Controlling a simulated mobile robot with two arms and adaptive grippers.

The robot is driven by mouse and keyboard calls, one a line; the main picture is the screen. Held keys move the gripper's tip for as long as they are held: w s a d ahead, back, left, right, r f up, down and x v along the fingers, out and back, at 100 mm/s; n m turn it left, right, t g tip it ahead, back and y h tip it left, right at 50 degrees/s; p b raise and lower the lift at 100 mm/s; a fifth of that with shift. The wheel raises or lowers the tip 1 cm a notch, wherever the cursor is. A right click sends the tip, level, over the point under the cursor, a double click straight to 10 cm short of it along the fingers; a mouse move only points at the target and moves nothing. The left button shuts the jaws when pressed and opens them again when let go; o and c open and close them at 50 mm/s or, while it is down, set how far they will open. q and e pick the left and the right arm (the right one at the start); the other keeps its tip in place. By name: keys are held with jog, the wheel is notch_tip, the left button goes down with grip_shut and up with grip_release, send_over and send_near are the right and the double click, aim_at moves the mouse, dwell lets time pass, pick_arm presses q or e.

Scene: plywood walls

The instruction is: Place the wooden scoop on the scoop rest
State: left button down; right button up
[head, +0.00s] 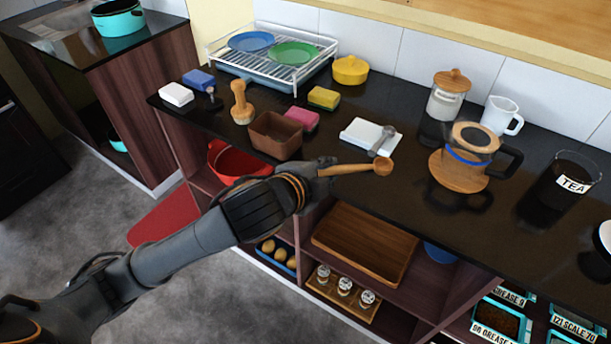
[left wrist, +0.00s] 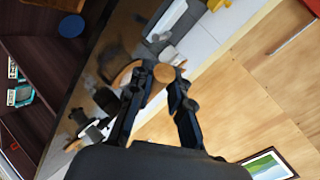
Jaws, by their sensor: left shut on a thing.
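The wooden scoop (head: 355,168) is held by its handle in my left gripper (head: 322,170). It lies roughly level, with its round bowl (head: 384,167) pointing right, and appears above the front part of the dark counter. In the left wrist view the brown round scoop bowl (left wrist: 164,73) shows between the fingers of my left gripper (left wrist: 160,82). A white flat rectangular piece (head: 358,134), which looks like the scoop rest, lies on the counter just behind the scoop. A grey spoon-shaped thing (head: 382,140) overlaps its right side. My right gripper is not in view.
A glass pot on a wooden coaster (head: 459,172) stands right of the scoop, with a wooden-lidded jar (head: 447,95) and white mug (head: 501,116) behind. A brown box (head: 275,135), pink sponge (head: 302,119) and wooden brush (head: 241,103) stand to the left.

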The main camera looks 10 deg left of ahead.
pick_arm(q)
jog(key=w+a+f+p, duration=0.2)
jog(key=w+a+f, duration=0.6)
jog(key=f, duration=0.5)
jog(key=a, duration=0.2)
jog(key=shift+w+a, duration=0.35)
jog(key=shift+a, duration=0.05)
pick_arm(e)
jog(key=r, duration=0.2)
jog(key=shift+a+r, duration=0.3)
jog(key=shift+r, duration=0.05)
pick_arm(q)
jog(key=c, duration=1.3)
grip_release()
jog(key=shift+f, duration=0.1)
jog(key=shift+o, duration=0.2)
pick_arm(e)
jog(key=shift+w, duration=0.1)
